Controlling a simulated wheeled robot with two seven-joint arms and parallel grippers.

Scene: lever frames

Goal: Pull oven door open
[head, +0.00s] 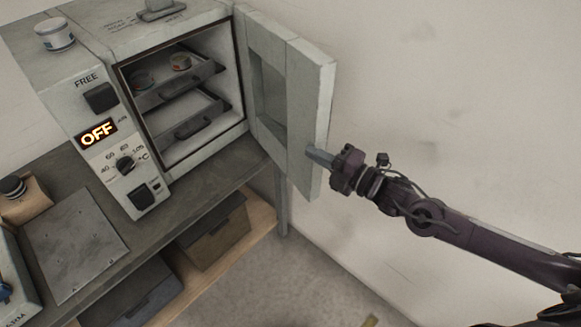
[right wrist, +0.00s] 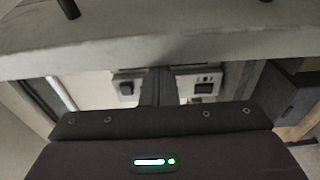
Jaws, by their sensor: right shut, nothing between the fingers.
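The oven (head: 120,110) stands on a bench, with its chamber exposed and two dark shelves with handles inside. Its thick pale door (head: 305,90) stands swung wide open to the right, with a recessed window panel on its inner face. My right gripper (head: 312,153) comes in from the right and is shut, its fingertips at the lower outer edge of the door. I cannot tell if they touch it. In the right wrist view a pale slab edge, likely the door (right wrist: 160,55), crosses above the gripper. My left gripper is not in view.
Bins (head: 215,235) sit on the shelf below. A wall is behind the door; floor space lies at the lower right.

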